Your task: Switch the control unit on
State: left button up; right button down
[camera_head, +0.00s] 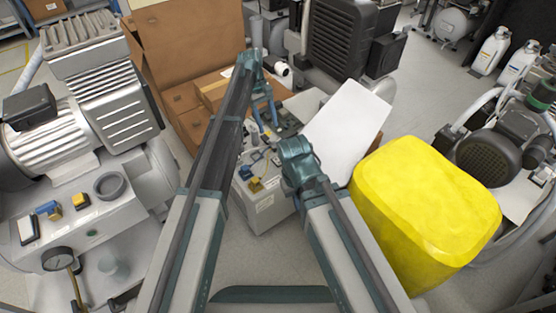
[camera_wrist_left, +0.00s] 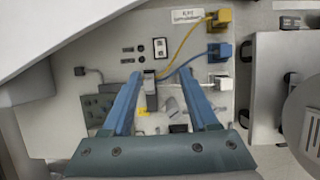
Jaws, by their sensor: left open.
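The control unit (camera_head: 266,212) is a light grey box in the middle of the head view. Its panel (camera_wrist_left: 118,60) fills much of the left wrist view, with a small black-and-white switch (camera_wrist_left: 160,47), a yellow plug (camera_wrist_left: 218,19) and a blue plug (camera_wrist_left: 216,52) with cables. My left gripper (camera_head: 269,132) is over the box, its blue fingers spread and empty. In the left wrist view the left gripper (camera_wrist_left: 161,78) points at the panel, a grey part showing between the fingertips. Contact cannot be told. My right arm ends right of the box; its fingers are hidden.
A white sheet-like panel (camera_head: 346,122) and a large yellow container (camera_head: 425,212) stand right of the box. Cardboard boxes (camera_head: 185,45) are behind. A compressor (camera_head: 60,140) stands at left, another (camera_head: 500,150) at right. Some floor (camera_head: 255,262) is clear in front.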

aim_at(278, 161)
pick_arm(q)
jog(key=b+x, duration=1.2)
jog(key=x, duration=0.2)
jog(key=shift+w+a+b, duration=0.1)
jog(key=shift+b, duration=0.3)
grip_shut()
